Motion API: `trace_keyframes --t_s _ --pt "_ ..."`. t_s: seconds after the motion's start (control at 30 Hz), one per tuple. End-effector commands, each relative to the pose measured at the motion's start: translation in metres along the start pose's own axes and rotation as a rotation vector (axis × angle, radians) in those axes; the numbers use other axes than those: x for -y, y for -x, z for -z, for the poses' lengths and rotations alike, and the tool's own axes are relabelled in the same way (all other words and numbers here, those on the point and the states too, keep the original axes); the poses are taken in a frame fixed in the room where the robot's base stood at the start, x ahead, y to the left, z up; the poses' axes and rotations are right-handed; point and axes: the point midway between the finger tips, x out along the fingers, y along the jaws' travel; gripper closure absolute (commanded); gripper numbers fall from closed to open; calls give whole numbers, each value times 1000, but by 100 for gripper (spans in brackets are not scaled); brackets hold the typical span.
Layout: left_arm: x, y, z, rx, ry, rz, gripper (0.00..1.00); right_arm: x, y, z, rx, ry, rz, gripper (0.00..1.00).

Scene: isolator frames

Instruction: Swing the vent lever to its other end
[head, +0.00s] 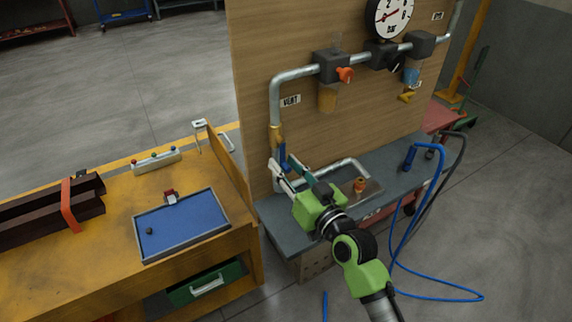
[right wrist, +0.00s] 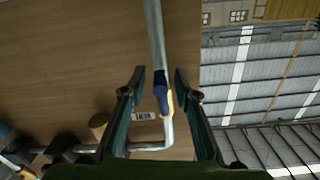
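The vent lever (head: 283,155) is a small blue handle on a brass valve (head: 276,134) in the grey pipe, below the VENT label (head: 290,100). In the right wrist view the blue lever (right wrist: 160,95) points along the pipe and shows between my finger tips. My right gripper (head: 284,164) is at the lever, its fingers spread either side; it also shows open in the right wrist view (right wrist: 159,75). I cannot tell whether a finger touches the lever. The gripper hides part of the lower pipe. My left gripper is not in view.
A wooden panel (head: 250,70) stands behind the pipe, with a gauge (head: 390,16) and an orange knob (head: 345,75). A grey bench (head: 397,186) lies below. A yellow workbench (head: 105,225) with a blue tray (head: 183,228) stands at left. A blue hose (head: 392,240) hangs at right.

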Motion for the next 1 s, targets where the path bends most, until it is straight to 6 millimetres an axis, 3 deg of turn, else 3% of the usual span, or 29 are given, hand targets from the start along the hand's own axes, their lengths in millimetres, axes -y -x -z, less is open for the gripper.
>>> trace_keyframes --t_s 0.23,0.33,1.0 --pt "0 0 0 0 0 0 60 0 0 0 -1 0 0 74" --pt "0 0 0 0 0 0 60 0 0 0 0 0 0 100" --pt "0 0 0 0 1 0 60 -4 0 2 -3 45 -2 100"
